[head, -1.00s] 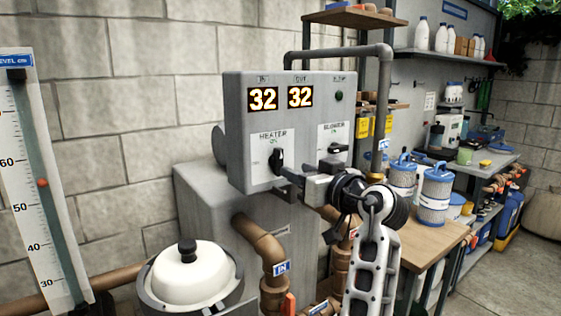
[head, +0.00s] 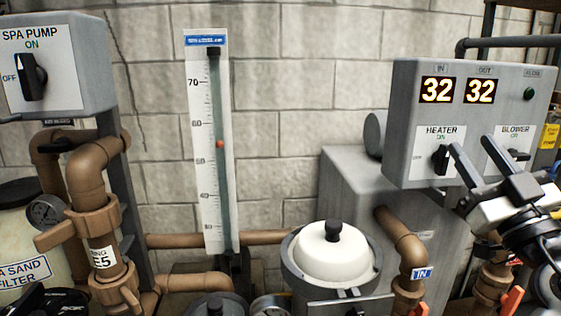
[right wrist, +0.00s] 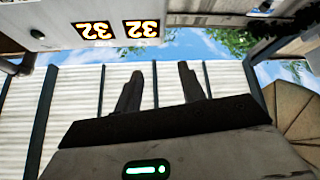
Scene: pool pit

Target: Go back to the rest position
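My right gripper (head: 473,146) is in front of the grey heater control box (head: 400,90). Its two fingers are apart, with nothing between them. In the head view the fingertips overlap the panel between the black heater knob (head: 440,158) and the blower knob (head: 519,155). I cannot tell whether they touch it. The heater knob stands upright; the blower knob lies roughly level. The open fingers also show in the right wrist view (right wrist: 160,75).
Two displays (head: 458,90) read 32. A white-lidded strainer pot (head: 331,244) and brown pipes (head: 405,245) stand below. A level gauge (head: 208,150) is on the wall. The spa pump box (head: 60,60) and a sand filter (head: 25,235) are at left.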

